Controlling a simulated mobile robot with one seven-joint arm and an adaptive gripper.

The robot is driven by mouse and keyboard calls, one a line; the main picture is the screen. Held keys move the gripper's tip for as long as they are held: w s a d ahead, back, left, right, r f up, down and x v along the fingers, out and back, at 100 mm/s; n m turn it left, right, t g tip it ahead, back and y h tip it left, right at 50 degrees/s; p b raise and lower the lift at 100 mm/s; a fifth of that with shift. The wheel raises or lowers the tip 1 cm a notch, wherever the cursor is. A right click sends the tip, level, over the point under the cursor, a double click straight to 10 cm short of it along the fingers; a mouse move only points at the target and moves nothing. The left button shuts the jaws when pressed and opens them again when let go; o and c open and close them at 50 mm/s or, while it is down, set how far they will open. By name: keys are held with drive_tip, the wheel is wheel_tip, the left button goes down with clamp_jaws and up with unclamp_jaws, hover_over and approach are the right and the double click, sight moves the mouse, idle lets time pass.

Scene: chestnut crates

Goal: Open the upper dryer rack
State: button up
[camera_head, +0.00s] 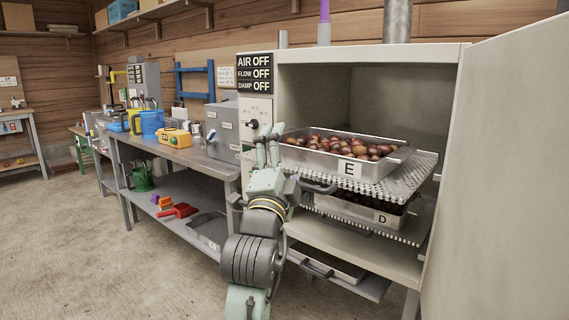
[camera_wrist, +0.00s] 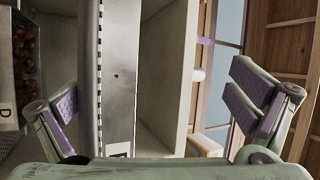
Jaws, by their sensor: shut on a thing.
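The upper dryer rack (camera_head: 408,181) is a perforated metal shelf in the open dryer cabinet (camera_head: 366,53). It bears a metal tray marked E (camera_head: 352,168), full of chestnuts. A dark handle (camera_head: 318,187) shows at its front. My gripper (camera_head: 272,147) is at the rack's front left, with its fingers pointing up and toward the cabinet. In the wrist view my fingers (camera_wrist: 158,100) stand far apart on either side of the rack's edge (camera_wrist: 99,75) and the tray's wall.
A lower rack (camera_head: 411,237) with a tray marked D sits below. The cabinet door (camera_head: 500,180) stands open at the right. A workbench (camera_head: 190,157) with boxes and containers runs along the left. The floor (camera_head: 90,250) in front of it is clear.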

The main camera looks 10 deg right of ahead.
drive_tip(key=shift+s+a+r, duration=0.3)
drive_tip(key=shift+s+r, duration=0.15)
drive_tip(key=shift+r, duration=0.35)
drive_tip(key=shift+s+a+f+b, duration=0.2)
drive_tip(key=shift+s+f+b, duration=0.3)
drive_tip(key=shift+s+f, duration=0.15)
drive_tip(key=shift+c, duration=0.3)
drive_tip(key=s+f, duration=0.1)
drive_tip(key=s+b, duration=0.1)
drive_tip(key=s+f+b, duration=0.1)
drive_tip(key=shift+s+a+f, duration=0.25)
drive_tip(key=shift+s+f, duration=0.05)
drive_tip(key=c, duration=1.1)
drive_tip(key=shift+o, duration=0.2)
drive_tip(key=b+v, duration=0.2)
drive_tip(key=v, duration=0.4)
drive_tip(key=shift+a+f, duration=0.2)
drive_tip(key=shift+f, duration=0.2)
drive_tip(key=shift+w, duration=0.15)
